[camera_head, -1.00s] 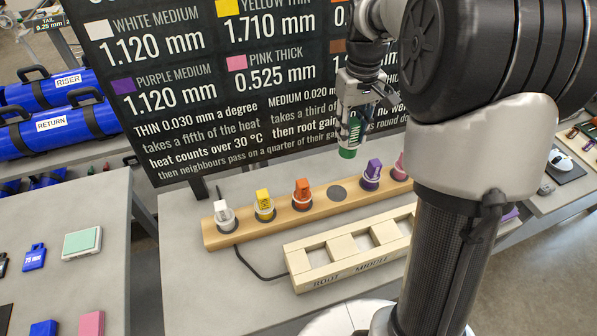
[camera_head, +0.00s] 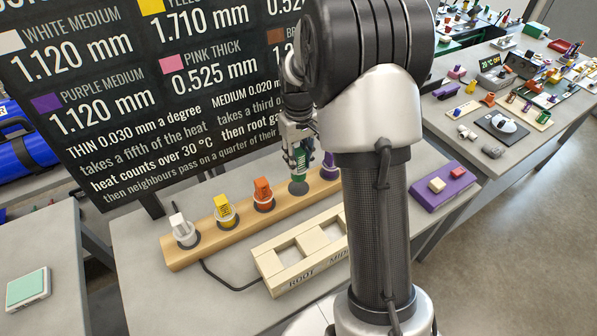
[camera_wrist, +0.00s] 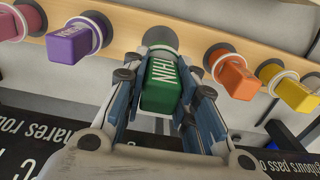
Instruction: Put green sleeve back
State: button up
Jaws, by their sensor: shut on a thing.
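The green sleeve (camera_head: 299,162), a small block marked THIN, is gripped between the fingers of my gripper (camera_head: 298,153). In the wrist view the green sleeve (camera_wrist: 160,88) sits between both fingers, its lettered face towards the camera. The wooden rack (camera_head: 207,240) has a bare dark round socket (camera_head: 298,188) between the orange and purple sleeves. The green sleeve hangs just above this socket, close to upright. In the wrist view the grey socket (camera_wrist: 160,36) shows just beyond the sleeve. I cannot tell whether they touch.
White (camera_head: 181,229), yellow (camera_head: 224,208), orange (camera_head: 263,191) and purple (camera_head: 329,165) sleeves stand in the rack; a pink one (camera_wrist: 28,16) shows in the wrist view. A pale slotted block (camera_head: 272,262) lies in front. A dark board (camera_head: 90,140) stands behind.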

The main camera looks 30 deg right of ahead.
aim_at(299, 171)
notch_tip(299, 171, down, 5)
jog(key=shift+r+b, duration=0.1)
jog(key=shift+b, duration=0.45)
jog(key=shift+f, duration=0.25)
jog(key=o, duration=1.1)
